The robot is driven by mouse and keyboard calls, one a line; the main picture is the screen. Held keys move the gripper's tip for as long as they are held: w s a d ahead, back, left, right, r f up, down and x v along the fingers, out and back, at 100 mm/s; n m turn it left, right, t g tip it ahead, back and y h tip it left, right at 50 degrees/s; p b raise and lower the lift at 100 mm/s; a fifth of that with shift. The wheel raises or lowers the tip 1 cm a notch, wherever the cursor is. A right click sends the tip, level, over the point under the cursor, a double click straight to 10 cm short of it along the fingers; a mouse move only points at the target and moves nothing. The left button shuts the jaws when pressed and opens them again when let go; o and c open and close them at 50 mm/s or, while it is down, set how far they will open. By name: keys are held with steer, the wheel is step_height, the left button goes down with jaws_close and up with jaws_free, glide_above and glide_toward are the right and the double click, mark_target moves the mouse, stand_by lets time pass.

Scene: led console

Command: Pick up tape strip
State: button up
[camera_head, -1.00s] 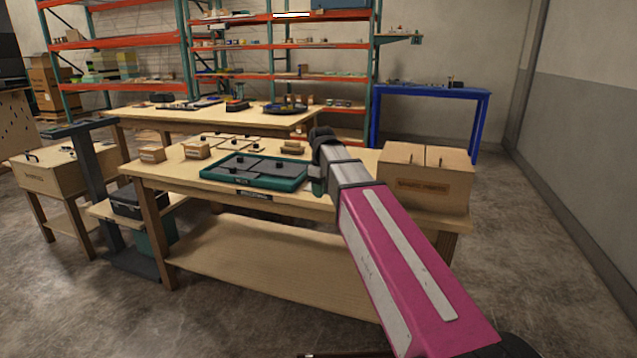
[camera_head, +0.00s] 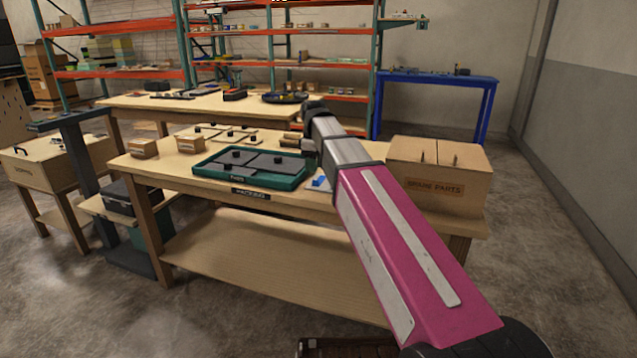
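I cannot make out a tape strip for certain. A small blue and white item (camera_head: 321,184) lies on the front wooden workbench (camera_head: 350,202), just right of the green tray; it is too small to identify. My gripper end (camera_head: 311,150) is a dark shape above the bench, at the tray's right edge in the picture. Its fingers are too small and dark to tell open from shut, or whether they hold anything. My pink and grey arm hides part of the bench right of the tray.
The green tray (camera_head: 207,170) holds dark lidded compartments. A wooden spare parts box (camera_head: 437,186) stands at the bench's right end. Small wooden boxes (camera_head: 144,148) stand at the left. A second table is behind, with shelves and a blue table (camera_head: 436,90).

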mark_target(320, 178)
steer(key=shift+w+f, duration=0.15)
steer(key=shift+f, duration=1.4)
steer(key=shift+w+f, duration=0.1)
steer(key=shift+f, duration=1.45)
jaws_close()
